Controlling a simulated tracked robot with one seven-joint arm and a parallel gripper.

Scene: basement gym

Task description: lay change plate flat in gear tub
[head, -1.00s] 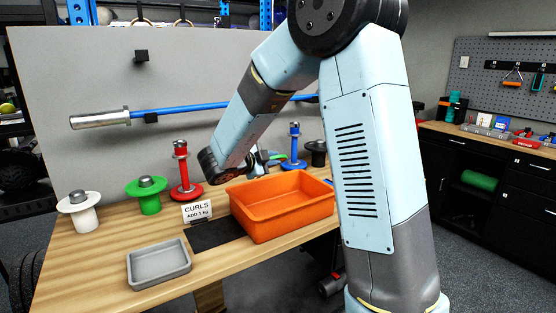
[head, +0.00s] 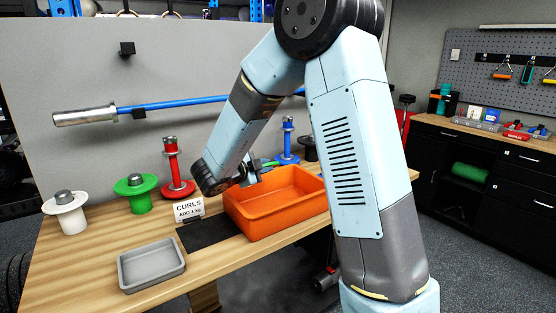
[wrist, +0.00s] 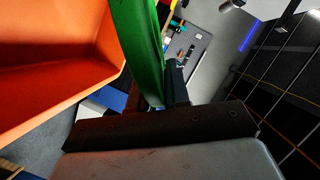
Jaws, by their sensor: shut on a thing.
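My gripper (head: 250,179) is over the left back part of the orange tub (head: 272,231), with its wrist link covering some of it. In the wrist view my gripper (wrist: 155,92) is shut on a green change plate (wrist: 140,45). The plate stands on edge between the fingers, and only part of it shows. A thin green edge of the plate (head: 271,163) shows beside the gripper in the head view. The tub's orange wall (wrist: 50,70) fills the left of the wrist view, apart from the fingers. The tub's floor is partly hidden in the head view.
A grey tray (head: 152,265) stands at the front left. Behind are white (head: 66,220), green (head: 142,200), red (head: 178,188) and blue (head: 287,158) plate posts. A CURLS ADD 1 kg sign (head: 188,209) stands left of the tub, near a dark mat (head: 208,234).

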